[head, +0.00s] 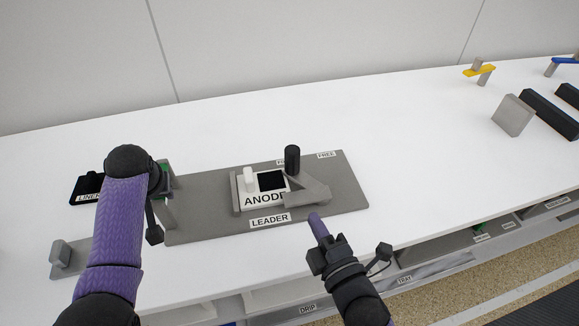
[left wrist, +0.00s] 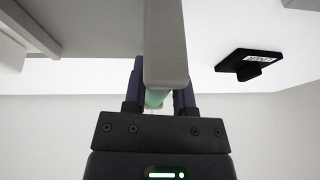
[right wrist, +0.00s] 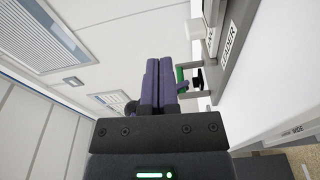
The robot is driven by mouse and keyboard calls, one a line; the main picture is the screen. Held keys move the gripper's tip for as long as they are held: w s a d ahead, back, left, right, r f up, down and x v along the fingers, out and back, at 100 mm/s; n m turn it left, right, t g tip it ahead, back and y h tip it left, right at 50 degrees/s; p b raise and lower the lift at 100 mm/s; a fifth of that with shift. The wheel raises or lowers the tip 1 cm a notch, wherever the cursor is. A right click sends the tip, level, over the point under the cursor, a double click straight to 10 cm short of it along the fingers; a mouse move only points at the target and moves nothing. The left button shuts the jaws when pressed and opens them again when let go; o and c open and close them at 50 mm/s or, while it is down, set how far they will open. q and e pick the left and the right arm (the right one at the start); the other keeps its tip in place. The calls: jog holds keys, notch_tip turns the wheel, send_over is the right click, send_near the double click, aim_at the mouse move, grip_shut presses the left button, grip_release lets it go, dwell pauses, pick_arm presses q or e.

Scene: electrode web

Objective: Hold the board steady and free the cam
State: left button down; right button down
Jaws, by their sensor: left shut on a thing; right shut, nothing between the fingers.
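The grey board (head: 347,190), labelled LEADER, lies flat on the white table. On it a white ANODE block (head: 245,200) with a black square sits beside the grey wedge-shaped cam (head: 310,192). A black post (head: 292,160) stands at the cam; whether they touch the block is unclear. My left gripper (head: 163,180) is shut at the board's left end on a grey upright handle with green on it; the handle (left wrist: 165,45) shows between its fingers in the left wrist view. My right gripper (head: 317,222) is shut and empty, just in front of the cam at the board's front edge.
A black LINER piece (head: 88,188) lies behind my left arm. A grey block (head: 60,253) stands at the left front. Grey and black blocks (head: 513,115) and a yellow-topped piece (head: 479,70) stand at the far right. The table behind the board is clear.

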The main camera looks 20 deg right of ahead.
jog(key=w+a, duration=0.1)
jog(key=a, duration=0.1)
send_near(289, 170)
jog(key=shift+n+h, duration=0.4)
jog(key=w+a+r, duration=0.4)
jog(key=shift+a, duration=0.3)
jog(key=w+d, duration=0.2)
jog(key=shift+w+d, duration=0.15)
jog(key=shift+w, duration=0.15)
jog(key=shift+w+d, duration=0.15)
jog(key=shift+w, duration=0.05)
